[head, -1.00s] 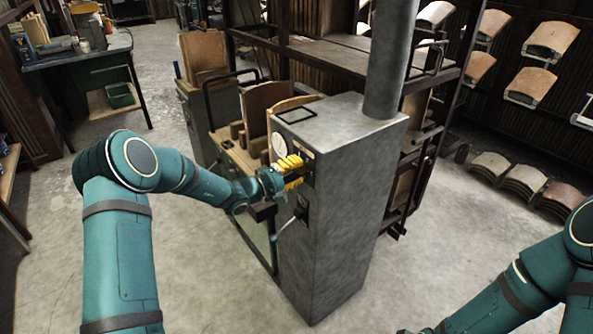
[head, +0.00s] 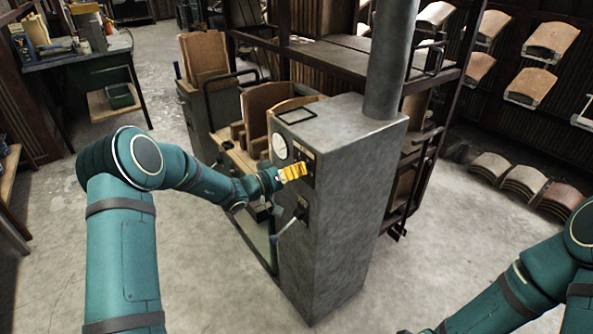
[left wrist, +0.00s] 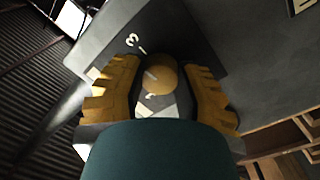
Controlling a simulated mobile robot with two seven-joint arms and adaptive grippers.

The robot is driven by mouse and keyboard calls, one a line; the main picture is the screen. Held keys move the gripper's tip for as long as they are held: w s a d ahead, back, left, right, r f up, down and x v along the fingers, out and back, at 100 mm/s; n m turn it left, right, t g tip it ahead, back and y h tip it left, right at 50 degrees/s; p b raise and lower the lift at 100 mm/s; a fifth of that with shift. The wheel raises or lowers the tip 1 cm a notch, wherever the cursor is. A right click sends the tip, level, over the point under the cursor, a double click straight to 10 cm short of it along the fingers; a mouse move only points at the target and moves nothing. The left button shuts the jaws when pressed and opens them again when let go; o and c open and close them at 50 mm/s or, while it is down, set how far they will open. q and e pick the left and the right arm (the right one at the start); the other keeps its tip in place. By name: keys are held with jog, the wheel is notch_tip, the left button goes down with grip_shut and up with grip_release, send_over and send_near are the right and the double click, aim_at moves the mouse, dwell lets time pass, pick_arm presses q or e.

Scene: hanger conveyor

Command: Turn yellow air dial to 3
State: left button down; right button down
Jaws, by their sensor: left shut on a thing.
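The round yellow dial (left wrist: 162,75) sits on a dark panel plate of the grey metal cabinet (head: 345,215). In the left wrist view a short white line on the dial points to the left and slightly up. A white "3" (left wrist: 132,40) with a tick is on the plate above and left of the dial. Another mark below it is partly covered and unreadable. My left gripper (head: 294,172) is at the cabinet's front face, its yellow fingers on both sides of the dial (left wrist: 163,77), shut on it. In the head view the fingers hide the dial.
A white round gauge (head: 279,147) is just above my left gripper. A lever with a pale handle (head: 290,225) sticks out below it. A thick pipe (head: 391,60) rises from the cabinet top. The floor in front is clear.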

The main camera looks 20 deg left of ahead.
pick_arm(q)
jog(key=shift+d+m, duration=0.1)
jog(key=shift+m, duration=0.5)
jog(key=shift+f, duration=0.1)
jog(key=c, duration=0.6)
grip_release()
jog(key=v, duration=1.2)
jog(key=shift+r, duration=0.2)
